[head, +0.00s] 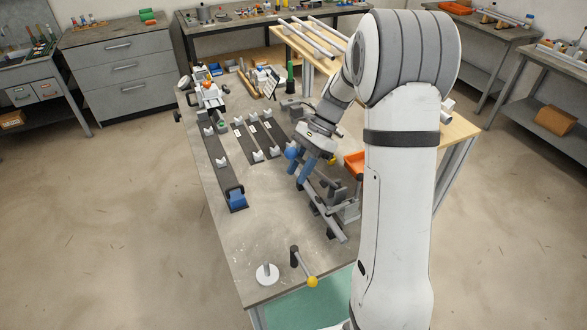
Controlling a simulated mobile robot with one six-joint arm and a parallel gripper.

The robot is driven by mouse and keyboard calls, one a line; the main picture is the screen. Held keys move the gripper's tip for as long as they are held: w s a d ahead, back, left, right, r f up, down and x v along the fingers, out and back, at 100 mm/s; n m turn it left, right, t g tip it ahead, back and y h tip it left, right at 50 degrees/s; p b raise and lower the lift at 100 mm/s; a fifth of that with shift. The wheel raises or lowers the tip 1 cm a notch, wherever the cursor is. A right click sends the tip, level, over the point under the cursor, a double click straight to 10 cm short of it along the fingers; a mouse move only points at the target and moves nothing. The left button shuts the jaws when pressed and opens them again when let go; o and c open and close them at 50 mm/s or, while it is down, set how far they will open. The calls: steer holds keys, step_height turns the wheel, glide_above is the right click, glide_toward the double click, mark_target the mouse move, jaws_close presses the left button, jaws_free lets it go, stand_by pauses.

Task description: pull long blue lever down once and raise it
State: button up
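My gripper (304,176) hangs over the right side of the bench, fingers pointing down toward the front. Its end shows blue finger-like parts; whether there is a gap between them is too small to tell. A blue ball (291,153), which looks like the knob of the blue lever, sits just left of my gripper. Most of the lever's shaft is hidden or cannot be told apart from the blue parts. Whether my gripper touches the ball cannot be told.
Dark rails with pale supports (258,138) lie left of my gripper. A dark bar fixture (327,212) lies below it. A yellow-knobbed handle (312,281) and a white round post (267,273) stand at the front edge. An orange bin (354,162) is to the right.

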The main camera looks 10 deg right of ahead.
steer(key=shift+b+v, duration=0.65)
steer(key=shift+v, duration=3.25)
steer(key=shift+a, duration=0.15)
